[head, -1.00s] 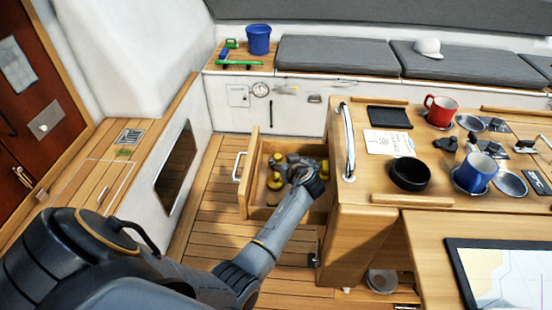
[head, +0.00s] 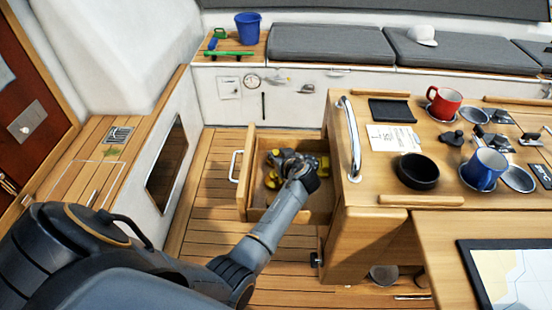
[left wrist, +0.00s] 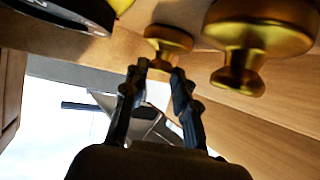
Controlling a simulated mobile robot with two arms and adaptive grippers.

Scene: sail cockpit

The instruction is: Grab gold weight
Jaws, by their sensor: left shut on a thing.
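My left gripper (head: 277,163) reaches down into the open wooden drawer (head: 243,172). In the left wrist view its two fingers (left wrist: 158,68) are closed around the narrow lower part of a small gold weight (left wrist: 169,38), which has a wide round top. A larger gold weight (left wrist: 262,25) is close by on the right, apart from the fingers. In the head view the wrist hides most of the drawer's contents. Some yellow metal (head: 323,165) shows to the right of the wrist. My right gripper is in neither view.
The drawer's walls are close around the gripper. A counter with a metal rail (head: 350,140), a black bowl (head: 417,171), a blue mug (head: 484,168) and a red mug (head: 444,103) stands to the right. A black and yellow thing (left wrist: 75,12) is near the fingers at upper left.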

